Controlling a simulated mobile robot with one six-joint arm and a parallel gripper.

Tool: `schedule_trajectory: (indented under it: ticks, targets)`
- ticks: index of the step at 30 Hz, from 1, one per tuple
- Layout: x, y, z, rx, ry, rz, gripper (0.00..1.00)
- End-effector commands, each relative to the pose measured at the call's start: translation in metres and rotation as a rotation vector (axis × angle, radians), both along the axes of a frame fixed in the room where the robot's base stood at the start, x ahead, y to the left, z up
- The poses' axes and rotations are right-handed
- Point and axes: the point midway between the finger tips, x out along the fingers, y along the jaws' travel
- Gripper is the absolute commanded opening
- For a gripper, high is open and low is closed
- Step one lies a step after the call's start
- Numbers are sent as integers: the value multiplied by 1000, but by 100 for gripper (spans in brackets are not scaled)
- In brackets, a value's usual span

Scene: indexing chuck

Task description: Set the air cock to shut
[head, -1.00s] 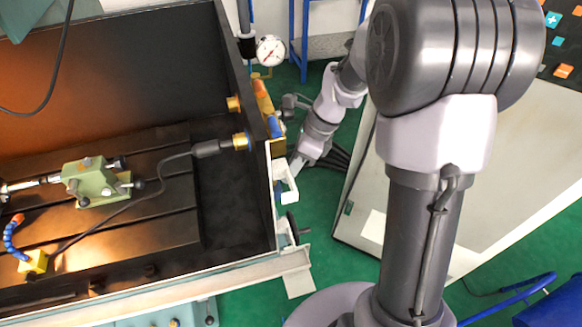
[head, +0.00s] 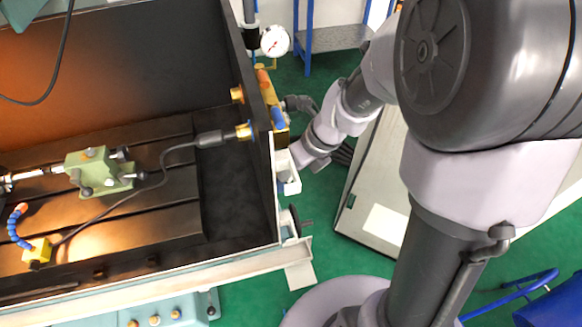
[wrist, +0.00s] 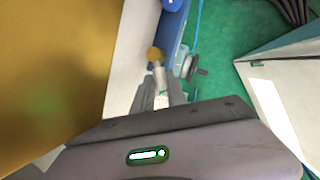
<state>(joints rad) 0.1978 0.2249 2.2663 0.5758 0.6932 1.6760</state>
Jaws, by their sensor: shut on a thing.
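A brass-coloured valve block (head: 279,121) with an orange lever (head: 263,80) and a blue lever (head: 278,117) sits on the outer right wall of the machine enclosure. Which lever is the air cock, I cannot tell. My gripper reaches this wall from the right; its fingertips are not clear in the head view. In the wrist view my gripper (wrist: 156,88) is shut on a thin grey stem (wrist: 159,76) with a brass-coloured round end (wrist: 154,53). A blue part (wrist: 172,25) lies just beyond it. The fingers hide part of the stem.
A pressure gauge (head: 275,41) stands above the block. A handwheel (head: 296,222) sticks out below, also seen in the wrist view (wrist: 195,70). A large gold-coloured surface (wrist: 55,70) is close on the left. A pale cabinet (wrist: 275,85) stands right, with green floor between.

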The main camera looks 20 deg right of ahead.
Motion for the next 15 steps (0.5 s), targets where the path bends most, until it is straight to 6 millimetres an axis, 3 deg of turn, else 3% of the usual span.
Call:
schedule_trajectory:
  ticks: [14, 15]
  targets:
    - [0, 0, 0, -1, -1, -11, 0]
    - [0, 0, 0, -1, -1, -11, 23]
